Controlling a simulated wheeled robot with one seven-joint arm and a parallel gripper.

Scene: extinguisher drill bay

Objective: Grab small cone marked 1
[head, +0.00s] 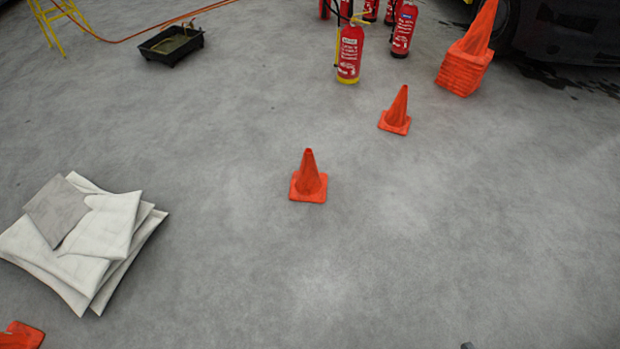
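A small orange cone (308,176) stands upright on the concrete floor near the middle of the head view. A second small orange cone (396,112) stands farther back and to the right, also upright. Part of another orange cone or its base (20,335) shows at the lower left corner, cut off by the frame edge. I can read no number on any of these cones, so I cannot tell which is marked 1.
Folded pale blankets (100,225) lie at the left. Red extinguishers (350,52) stand at the back, near a stack of orange cones (464,70) and a dark vehicle (570,30). A black tray (172,46) sits back left. The front middle and right floor is clear.

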